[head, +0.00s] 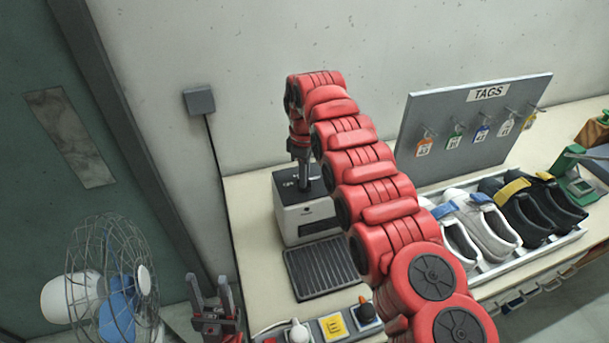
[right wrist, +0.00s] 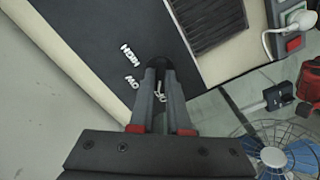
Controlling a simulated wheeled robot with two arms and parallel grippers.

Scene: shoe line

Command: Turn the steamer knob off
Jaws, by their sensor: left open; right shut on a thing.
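The steamer (head: 308,218) is a white box with a dark top, standing on the bench by the wall. My right gripper (head: 303,184) points down onto its top and is shut on the knob. In the right wrist view the dark round knob (right wrist: 158,68) shows between the fingertips, on the steamer's black top (right wrist: 95,45). White HIGH and LOW marks lie to the left of the fingers; another white mark between the fingers is partly hidden. The knob's exact angle is unclear. My left gripper (head: 213,308) is open and empty, low in front of the bench's left end.
A dark ribbed mat (head: 322,268) lies before the steamer. A wire fan (head: 112,280) stands at left. Shoes fill a tray (head: 545,248) at right, below a TAGS board (head: 455,125).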

